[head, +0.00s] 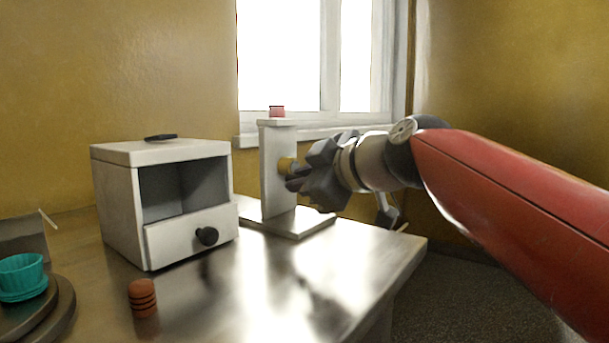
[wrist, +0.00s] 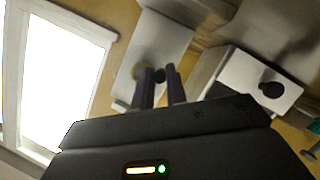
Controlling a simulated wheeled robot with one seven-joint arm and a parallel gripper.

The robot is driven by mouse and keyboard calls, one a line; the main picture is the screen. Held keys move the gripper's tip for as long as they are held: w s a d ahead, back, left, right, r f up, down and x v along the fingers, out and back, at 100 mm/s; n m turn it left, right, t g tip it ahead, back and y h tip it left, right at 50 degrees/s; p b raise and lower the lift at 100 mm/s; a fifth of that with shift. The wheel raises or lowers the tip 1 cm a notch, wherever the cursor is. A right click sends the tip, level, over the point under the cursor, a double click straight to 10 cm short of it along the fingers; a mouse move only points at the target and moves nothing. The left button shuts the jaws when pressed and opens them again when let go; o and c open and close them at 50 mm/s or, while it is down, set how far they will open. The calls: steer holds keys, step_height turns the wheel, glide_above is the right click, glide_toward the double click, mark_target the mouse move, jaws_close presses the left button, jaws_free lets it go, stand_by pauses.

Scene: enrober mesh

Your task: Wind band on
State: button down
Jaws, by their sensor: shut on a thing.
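A white upright post (head: 275,172) stands on a flat white base (head: 290,224) on the metal table. A small red piece (head: 277,112) sits on top of the post. A yellow round knob (head: 287,164) sticks out of the post's right side. My gripper (head: 292,180) reaches in from the right and is shut at this knob; its dark fingers partly hide it. In the wrist view, the two fingertips (wrist: 162,74) lie close together in front of the white post (wrist: 165,40), with the brownish knob (wrist: 148,70) at their tips. The exact grip contact is too small to see.
A white box (head: 118,210) with an open front and a black-knobbed drawer (head: 180,238) stands left of the post. A stack of brown discs (head: 142,298) and a teal cup (head: 22,274) are front left. The table's right edge is near; its front middle is clear.

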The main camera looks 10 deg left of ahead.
mark_target(292, 155)
steer(key=m+g+p, duration=0.1)
steer(key=m, duration=0.1)
steer(key=r+m+g+p, duration=0.1)
steer(key=m+p, duration=0.1)
steer(key=shift+r+g+y, duration=0.3)
steer(key=m+g+p, duration=0.1)
steer(key=r+m+g+p, duration=0.1)
steer(key=shift+w+d+m+y, duration=0.1)
steer(key=shift+w+m+y, duration=0.1)
steer(key=shift+m+y, duration=0.2)
steer(key=m, duration=0.1)
steer(key=m+g+y+p, duration=0.1)
steer(key=w+r+m+g+p, duration=0.1)
steer(key=shift+d+m, duration=0.2)
steer(key=shift+m, duration=0.2)
steer(key=shift+w+d+r+m+g+y+p, duration=0.1)
steer(key=shift+w+m+g+y+p, duration=0.15)
steer(key=shift+m+g+y+p, duration=0.5)
steer(key=shift+w+d+m+g+y+p, duration=0.1)
steer(key=shift+w+m+y, duration=0.2)
steer(key=shift+m, duration=0.85)
steer(key=c, duration=1.4)
jaws_free()
steer(key=d+r, duration=0.1)
steer(key=d, duration=0.6)
steer(key=shift+s+d+b, duration=0.2)
steer(key=shift+d+b, duration=0.15)
